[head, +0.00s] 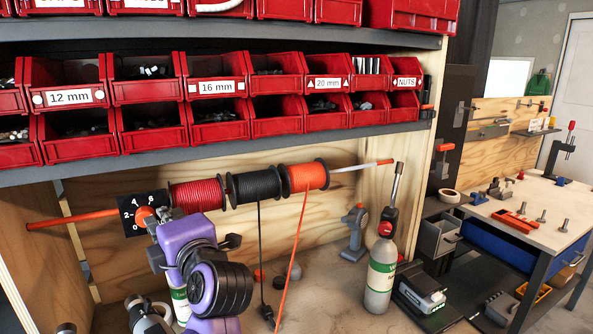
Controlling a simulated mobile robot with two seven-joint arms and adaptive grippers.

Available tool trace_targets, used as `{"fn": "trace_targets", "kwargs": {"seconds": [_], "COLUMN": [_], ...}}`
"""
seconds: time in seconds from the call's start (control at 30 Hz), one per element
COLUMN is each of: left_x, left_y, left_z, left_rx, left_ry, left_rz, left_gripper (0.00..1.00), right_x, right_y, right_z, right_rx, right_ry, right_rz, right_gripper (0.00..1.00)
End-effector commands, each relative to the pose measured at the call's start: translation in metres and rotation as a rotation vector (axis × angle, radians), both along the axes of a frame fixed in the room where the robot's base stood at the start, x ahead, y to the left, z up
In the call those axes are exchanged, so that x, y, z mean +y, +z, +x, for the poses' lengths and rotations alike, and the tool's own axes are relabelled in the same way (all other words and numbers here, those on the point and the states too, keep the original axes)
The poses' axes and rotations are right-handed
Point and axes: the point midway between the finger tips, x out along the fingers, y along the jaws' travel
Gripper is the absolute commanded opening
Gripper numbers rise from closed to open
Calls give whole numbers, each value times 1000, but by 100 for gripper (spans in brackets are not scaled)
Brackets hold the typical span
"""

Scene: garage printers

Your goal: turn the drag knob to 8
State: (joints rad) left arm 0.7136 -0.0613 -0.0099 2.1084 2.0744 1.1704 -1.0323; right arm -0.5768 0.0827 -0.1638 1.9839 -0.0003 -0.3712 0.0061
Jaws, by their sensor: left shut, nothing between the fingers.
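The drag knob (144,214) is orange and sits on a black dial plate (127,203) with white numbers, at the left end of the spool rod. My purple left arm fills the area below.
Red (198,194), black (255,186) and orange (304,176) spools hang right of the dial. A black cord and an orange strand hang down. A gas bottle (381,272) stands on the bench at right. Red bins (218,88) fill the shelves above.

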Motion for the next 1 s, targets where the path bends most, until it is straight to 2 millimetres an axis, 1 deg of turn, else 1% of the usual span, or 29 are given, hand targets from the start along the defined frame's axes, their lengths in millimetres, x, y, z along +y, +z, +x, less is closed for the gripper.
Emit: {"fn": "trace_targets", "kwargs": {"seconds": [0.2,0.3,1.0], "left_x": [1,1,7], "left_y": [0,0,-1], "left_z": [2,2,-1], "left_rx": [-1,-1,0], "left_ry": [-1,-2,2], "left_rz": [2,2,3], "left_gripper": [0,0,0], "right_x": [0,0,2], "right_y": [-6,-6,1], "right_z": [-8,-9,-3], "right_rx": [20,22,4], "right_ry": [2,2,-3], "right_rz": [0,0,4], "right_gripper": [40,40,40]}}
